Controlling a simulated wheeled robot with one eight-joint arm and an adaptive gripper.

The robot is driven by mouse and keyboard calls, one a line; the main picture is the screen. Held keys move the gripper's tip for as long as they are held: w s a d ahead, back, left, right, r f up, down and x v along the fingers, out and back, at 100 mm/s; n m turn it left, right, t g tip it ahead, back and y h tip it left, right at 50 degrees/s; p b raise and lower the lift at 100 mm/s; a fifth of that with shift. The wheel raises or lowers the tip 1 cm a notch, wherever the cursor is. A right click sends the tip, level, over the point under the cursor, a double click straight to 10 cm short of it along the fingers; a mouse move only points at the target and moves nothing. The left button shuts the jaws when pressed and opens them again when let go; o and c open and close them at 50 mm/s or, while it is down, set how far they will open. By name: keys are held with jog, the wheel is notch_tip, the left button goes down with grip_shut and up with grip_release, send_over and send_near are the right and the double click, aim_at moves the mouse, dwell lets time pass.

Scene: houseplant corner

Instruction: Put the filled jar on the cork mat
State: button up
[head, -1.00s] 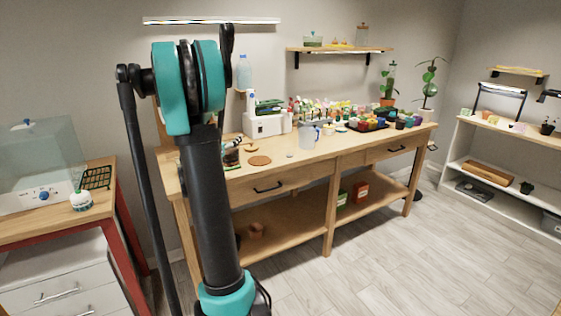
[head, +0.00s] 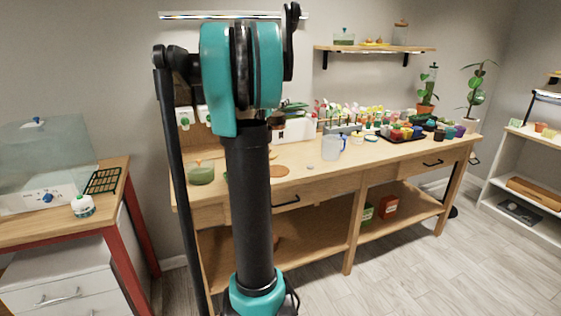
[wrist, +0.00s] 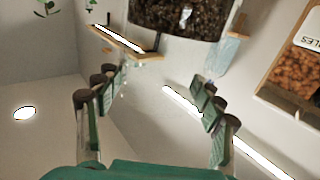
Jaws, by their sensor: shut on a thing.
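The filled jar (wrist: 180,14) shows at the top of the wrist view: dark, coarse filling in clear glass. My gripper (wrist: 157,98) is shut on it, with one finger on each side of what looks like its clear, empty part. The picture seems upside down, with the filling at the jar's lower end. In the head view my arm hides the gripper and nearly all of the jar. The cork mat (head: 279,171), a round brown disc, lies on the bench right of my arm and looks bare.
The wooden bench (head: 300,188) has free top near its front edge. A side table (head: 40,222) is at left. A box of brown pebbles (wrist: 295,72) shows in the wrist view.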

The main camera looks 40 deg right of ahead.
notch_tip(320, 180, down, 19)
jog(key=shift+f, duration=0.2)
dwell(0.4)
jog(key=shift+f, duration=0.1)
jog(key=o, duration=1.9)
jog(key=s+a+f+n+g+y, duration=0.1)
jog(key=s+a+f+n+y, duration=0.3)
jog(key=s+a, duration=0.5)
jog(key=s+a+f+n+g+y, duration=0.1)
jog(key=s+a+f+n+y, duration=0.3)
jog(key=s+a, duration=0.6)
jog(key=s+a+f+n+g+y, duration=0.2)
jog(key=s+a+f+n+y, duration=0.2)
jog(key=a, duration=2)
jog(key=shift+s+a+f+y, duration=0.1)
jog(key=shift+s+f+y, duration=0.5)
jog(key=shift+s, duration=0.3)
jog(key=shift+s+a+f+y, duration=0.1)
jog(key=shift+s+f+y, duration=0.5)
jog(key=shift+s, duration=0.3)
jog(key=shift+s+a+f+y, duration=0.1)
jog(key=shift+s+f+y, duration=0.35)
jog(key=shift+s+y, duration=0.35)
jog(key=shift+s, duration=0.1)
